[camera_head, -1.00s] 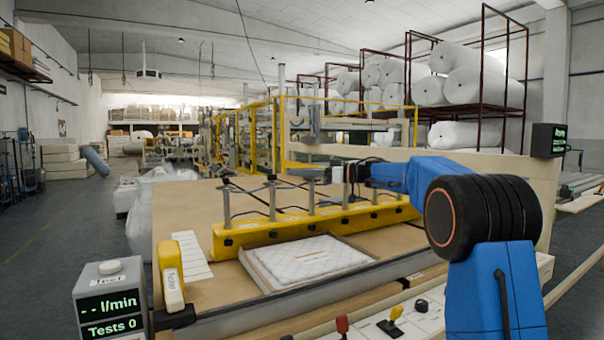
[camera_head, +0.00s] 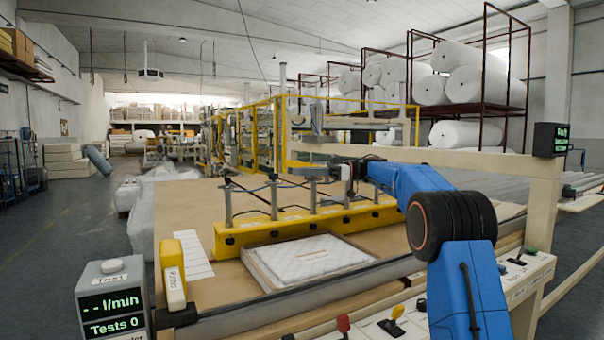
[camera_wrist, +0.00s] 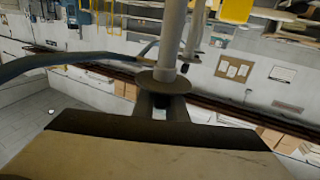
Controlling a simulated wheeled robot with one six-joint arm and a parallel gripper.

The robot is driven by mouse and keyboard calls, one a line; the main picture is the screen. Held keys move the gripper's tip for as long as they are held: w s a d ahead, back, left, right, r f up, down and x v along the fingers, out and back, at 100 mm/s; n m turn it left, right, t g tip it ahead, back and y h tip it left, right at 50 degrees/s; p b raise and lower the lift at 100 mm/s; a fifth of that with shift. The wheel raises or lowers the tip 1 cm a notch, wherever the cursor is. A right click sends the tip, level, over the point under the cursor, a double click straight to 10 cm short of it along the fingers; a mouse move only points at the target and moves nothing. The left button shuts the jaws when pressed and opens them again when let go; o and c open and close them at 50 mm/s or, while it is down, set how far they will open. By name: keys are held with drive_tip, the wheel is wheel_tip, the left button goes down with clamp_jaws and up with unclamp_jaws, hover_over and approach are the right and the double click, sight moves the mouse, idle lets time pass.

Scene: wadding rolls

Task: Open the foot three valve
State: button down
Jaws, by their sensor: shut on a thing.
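A yellow bar (camera_head: 290,232) carries a row of several grey upright feet across the tan table. My gripper (camera_head: 318,172) is at the top of the third foot (camera_head: 312,198) from the left. In the wrist view, my gripper (camera_wrist: 162,106) is shut around a small part just by the round collar of a grey post (camera_wrist: 172,45). That part looks like the foot three valve, but the fingers mostly hide it, so its turn position cannot be told. A blue hose runs in from the left there.
A quilted white pad (camera_head: 315,258) lies in a shallow frame before the bar. A test box (camera_head: 112,300) at lower left reads "-- l/min" and "Tests 0". Levers stand on the front panel (camera_head: 395,322). The neighbouring feet and dark hoses are close to my gripper.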

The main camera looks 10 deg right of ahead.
drive_tip(key=shift+r, duration=0.1)
drive_tip(key=c, duration=1.8)
unclamp_jaws()
wheel_tip(320, 180, up, 10)
